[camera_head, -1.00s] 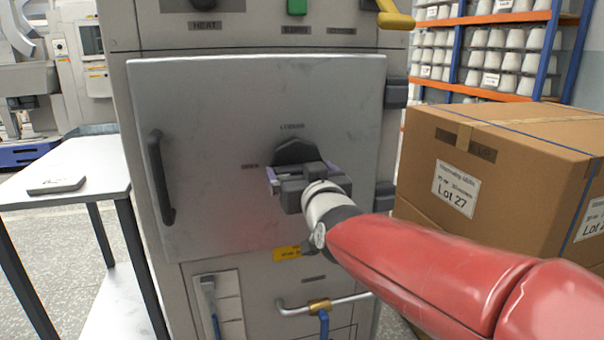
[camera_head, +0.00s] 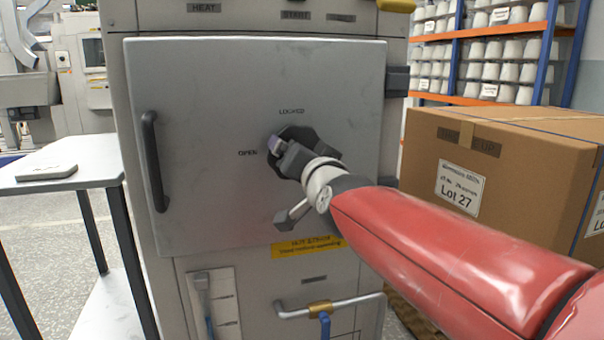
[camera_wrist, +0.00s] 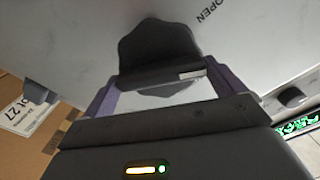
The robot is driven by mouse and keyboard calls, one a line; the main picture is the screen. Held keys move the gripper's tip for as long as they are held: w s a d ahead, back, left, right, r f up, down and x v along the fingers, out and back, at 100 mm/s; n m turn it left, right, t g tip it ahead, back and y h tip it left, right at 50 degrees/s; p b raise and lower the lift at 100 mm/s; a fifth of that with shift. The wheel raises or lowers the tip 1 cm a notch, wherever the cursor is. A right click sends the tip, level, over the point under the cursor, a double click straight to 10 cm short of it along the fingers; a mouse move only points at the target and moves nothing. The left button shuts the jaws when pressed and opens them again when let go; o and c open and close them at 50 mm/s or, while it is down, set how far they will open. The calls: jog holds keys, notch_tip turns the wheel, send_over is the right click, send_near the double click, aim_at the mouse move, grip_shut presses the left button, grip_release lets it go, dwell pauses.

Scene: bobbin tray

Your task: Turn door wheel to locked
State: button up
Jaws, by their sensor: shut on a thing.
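The dark door wheel (camera_head: 296,140) is on the grey cabinet door (camera_head: 215,90), right of its middle. The word LOCKED is printed above the wheel and OPEN to its left. My gripper (camera_head: 279,146) is at the wheel, tilted, and my wrist hides much of the wheel's lower right. In the wrist view, the wheel (camera_wrist: 158,40) shows its raised grip bar between the two purple fingers of my gripper (camera_wrist: 163,82). The gripper is shut on this bar. Which label the wheel points to is hard to tell. The door looks closed.
A black vertical handle (camera_head: 154,160) is on the door's left side. A yellow label (camera_head: 306,247) and a horizontal pipe handle (camera_head: 330,305) lie below. A cardboard box (camera_head: 500,170) stands close on the right, near my arm. A white table (camera_head: 60,165) stands at left.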

jog(key=m+b, duration=0.3)
jog(key=m, duration=0.8)
jog(key=shift+f, duration=0.2)
jog(key=shift+m, duration=0.4)
jog(key=o, duration=0.6)
jog(key=shift+s+d+r, duration=0.1)
